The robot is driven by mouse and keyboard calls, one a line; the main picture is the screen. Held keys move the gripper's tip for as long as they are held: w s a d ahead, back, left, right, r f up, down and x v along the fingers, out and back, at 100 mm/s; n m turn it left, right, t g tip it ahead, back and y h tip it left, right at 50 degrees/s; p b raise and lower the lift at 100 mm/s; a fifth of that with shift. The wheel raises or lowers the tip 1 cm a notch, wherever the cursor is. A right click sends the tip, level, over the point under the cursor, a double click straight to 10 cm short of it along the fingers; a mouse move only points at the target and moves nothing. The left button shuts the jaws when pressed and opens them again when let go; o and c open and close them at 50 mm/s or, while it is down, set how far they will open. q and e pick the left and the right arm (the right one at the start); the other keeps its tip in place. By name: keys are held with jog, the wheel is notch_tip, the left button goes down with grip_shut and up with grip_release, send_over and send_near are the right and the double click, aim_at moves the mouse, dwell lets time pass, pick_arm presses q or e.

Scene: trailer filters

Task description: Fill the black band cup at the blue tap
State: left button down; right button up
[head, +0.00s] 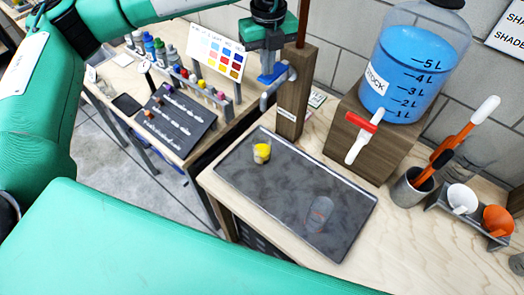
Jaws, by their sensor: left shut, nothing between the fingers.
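A wooden post (293,95) carries a grey pipe tap with a blue handle (273,76). My left gripper (266,62) comes down from above, right at the blue handle, shut with nothing held; whether it touches the handle I cannot tell. A dark grey tray (240,172) lies on the bench below. On it are a small clear cup with yellow in it (262,153) near the tap and a clear, greyish cup (319,212) farther right. I cannot make out a black band on either. My right gripper is out of view.
A large jug of blue liquid (408,62) stands on a wooden block with a red-handled tap (360,125). To the right are a tool pot (410,188) and a rack with white and orange cups (497,219). A second bench at left holds bottles and a dark board (176,122).

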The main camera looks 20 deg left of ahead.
pick_arm(q)
jog(key=shift+f+b, duration=0.9)
jog(key=shift+f, duration=0.3)
jog(key=shift+r, duration=0.1)
dwell(1.5)
notch_tip(320, 180, up, 8)
jog(key=p, duration=0.3)
jog(key=shift+r, duration=0.25)
dwell(0.6)
